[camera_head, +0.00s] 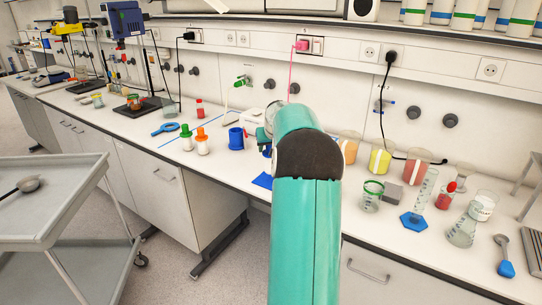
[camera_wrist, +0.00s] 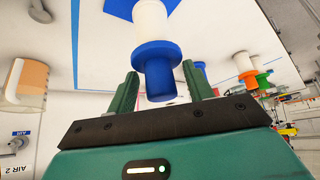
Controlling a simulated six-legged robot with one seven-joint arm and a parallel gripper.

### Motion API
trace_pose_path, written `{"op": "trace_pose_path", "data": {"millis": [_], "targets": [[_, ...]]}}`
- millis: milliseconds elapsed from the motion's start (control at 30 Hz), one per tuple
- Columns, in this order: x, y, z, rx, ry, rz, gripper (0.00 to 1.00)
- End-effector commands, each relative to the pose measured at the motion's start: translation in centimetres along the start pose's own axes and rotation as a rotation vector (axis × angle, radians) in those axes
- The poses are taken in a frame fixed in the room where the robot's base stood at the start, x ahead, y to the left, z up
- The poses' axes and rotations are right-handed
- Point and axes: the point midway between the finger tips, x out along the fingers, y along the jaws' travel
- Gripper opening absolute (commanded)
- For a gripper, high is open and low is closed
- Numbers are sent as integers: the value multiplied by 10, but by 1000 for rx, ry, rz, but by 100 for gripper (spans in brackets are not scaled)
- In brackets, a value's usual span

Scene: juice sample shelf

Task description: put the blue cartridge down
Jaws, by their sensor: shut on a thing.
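The blue cartridge (camera_wrist: 159,82) shows in the wrist view between the two green fingers of my gripper (camera_wrist: 160,90). It has a wide blue collar, with a white section (camera_wrist: 152,25) beyond it. My gripper is shut on its blue end. Blue also shows at the top of the wrist view; I cannot tell whether the cartridge touches the surface there. A blue mat (camera_head: 262,180) lies flat on the bench near the front edge, partly behind my arm.
To the right are several beakers, a grey block (camera_head: 392,194) and a flask (camera_head: 465,228). A grey cart (camera_head: 60,230) stands at left.

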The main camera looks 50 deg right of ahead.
Motion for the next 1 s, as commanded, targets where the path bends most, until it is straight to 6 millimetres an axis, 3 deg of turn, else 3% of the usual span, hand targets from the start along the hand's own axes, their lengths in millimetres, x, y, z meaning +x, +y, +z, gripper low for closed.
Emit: {"op": "trace_pose_path", "data": {"millis": [167,400,733,767,800,867,1000], "targets": [[14,4,-1,0,1,-1,21],[38,5,16,1,1,-1,21],[41,4,17,0,2,0,21],[41,4,17,0,2,0,57],[41,4,17,0,2,0,65],[41,4,17,0,2,0,73],[41,4,17,0,2,0,73]]}}
